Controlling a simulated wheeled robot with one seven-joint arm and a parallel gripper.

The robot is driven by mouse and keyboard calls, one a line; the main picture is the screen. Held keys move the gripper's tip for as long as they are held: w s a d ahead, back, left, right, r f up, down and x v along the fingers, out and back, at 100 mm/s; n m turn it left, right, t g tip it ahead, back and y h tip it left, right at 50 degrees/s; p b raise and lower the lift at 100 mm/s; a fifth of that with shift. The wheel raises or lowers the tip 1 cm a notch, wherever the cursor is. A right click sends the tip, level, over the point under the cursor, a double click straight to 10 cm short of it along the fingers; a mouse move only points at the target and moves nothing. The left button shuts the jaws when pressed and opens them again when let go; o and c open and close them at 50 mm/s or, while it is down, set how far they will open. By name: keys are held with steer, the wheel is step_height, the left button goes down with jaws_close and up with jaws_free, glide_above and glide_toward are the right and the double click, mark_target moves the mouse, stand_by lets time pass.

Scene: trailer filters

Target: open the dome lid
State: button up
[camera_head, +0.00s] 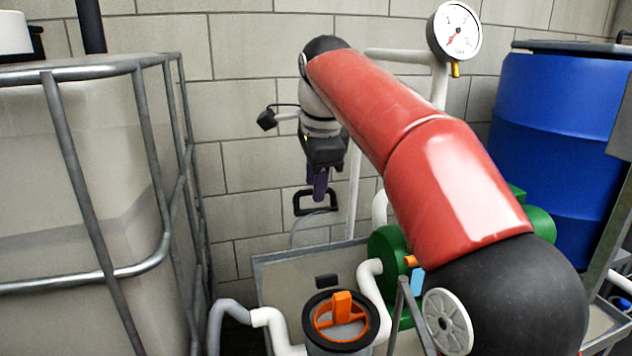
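My gripper (318,194) points down at the end of my red and black arm, in the middle of the view. Its dark purple fingers overlap a black loop handle (299,202); I cannot tell whether they touch it or whether they are open or shut. A thin pale curved line runs below the handle; what the handle belongs to is unclear. No plain dome shape shows. A round lid with a black ring (371,318) and an orange grip (341,307) sits on a grey housing at the bottom, nearer than my gripper.
A caged pale tank (75,140) fills the left. A blue drum (555,130) stands at the right. White pipes, a pressure gauge (455,32) and a green pump (386,252) crowd around my arm. A block wall (240,150) closes the back.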

jaws_close()
steer(key=shift+s+d+f+t+b, duration=0.1)
steer(key=shift+s+d+t+b, duration=0.15)
steer(key=shift+s+b, duration=0.5)
steer(key=s+t+b, duration=0.1)
steer(key=b, duration=0.1)
steer(key=s+d+r+t+b, duration=0.1)
steer(key=s+b, duration=0.1)
steer(key=b, duration=0.1)
steer(key=s+t+y+b, duration=0.1)
steer(key=s+b, duration=0.1)
steer(key=shift+s+d+r+t, duration=0.15)
steer(key=shift+d+r+t, duration=0.1)
steer(key=shift+r+t, duration=0.15)
